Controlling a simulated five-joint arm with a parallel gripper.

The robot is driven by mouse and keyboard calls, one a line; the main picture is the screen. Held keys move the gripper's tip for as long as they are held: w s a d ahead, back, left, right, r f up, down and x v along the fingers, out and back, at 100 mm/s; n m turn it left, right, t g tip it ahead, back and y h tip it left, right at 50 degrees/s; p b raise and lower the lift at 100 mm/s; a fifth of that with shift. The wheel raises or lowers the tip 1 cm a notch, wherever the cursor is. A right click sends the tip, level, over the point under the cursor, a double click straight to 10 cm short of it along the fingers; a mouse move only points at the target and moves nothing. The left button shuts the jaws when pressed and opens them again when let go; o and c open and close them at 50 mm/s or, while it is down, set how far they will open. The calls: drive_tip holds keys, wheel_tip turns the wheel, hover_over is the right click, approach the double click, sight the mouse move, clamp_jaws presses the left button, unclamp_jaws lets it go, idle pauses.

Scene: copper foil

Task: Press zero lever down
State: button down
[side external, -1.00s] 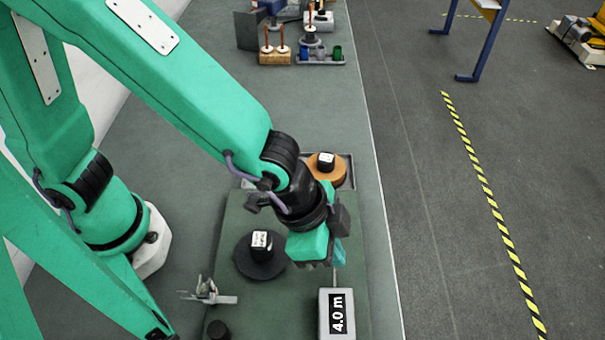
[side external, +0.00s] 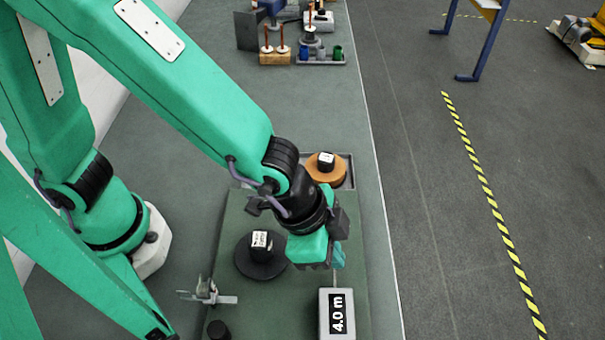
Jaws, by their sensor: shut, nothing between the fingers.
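My gripper (side external: 335,262) points down just behind the box, shut and empty. I cannot tell whether the fingertips touch the rod. The gripper body hides the area behind it.
A black disc with a labelled hub (side external: 260,255) lies left of my gripper, and a copper roll (side external: 326,169) sits in a tray behind it. A metal clamp-like part (side external: 207,291) is at the front left. The bench's right edge is close.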

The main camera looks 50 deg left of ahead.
drive_tip(key=shift+w+a+f, duration=0.15)
drive_tip(key=shift+a+f, duration=0.05)
drive_tip(key=shift+f, duration=0.4)
drive_tip(key=shift+w+a+f, duration=0.15)
drive_tip(key=shift+f, duration=0.4)
idle(1.7)
drive_tip(key=shift+r, duration=0.15)
drive_tip(key=shift+s+d+r, duration=0.2)
drive_tip(key=shift+d+r, duration=0.05)
drive_tip(key=shift+r, duration=0.45)
drive_tip(key=shift+s+d+r, duration=0.2)
drive_tip(key=shift+d+r, duration=0.05)
drive_tip(key=shift+r, duration=0.45)
drive_tip(key=shift+r, duration=0.1)
drive_tip(key=shift+s+d+r, duration=0.2)
drive_tip(key=shift+r, duration=0.55)
drive_tip(key=shift+s+d+r, duration=0.2)
drive_tip(key=shift+s+r, duration=0.05)
drive_tip(key=shift+r, duration=0.5)
drive_tip(key=shift+s+d+r, duration=0.2)
drive_tip(key=shift+r, duration=0.55)
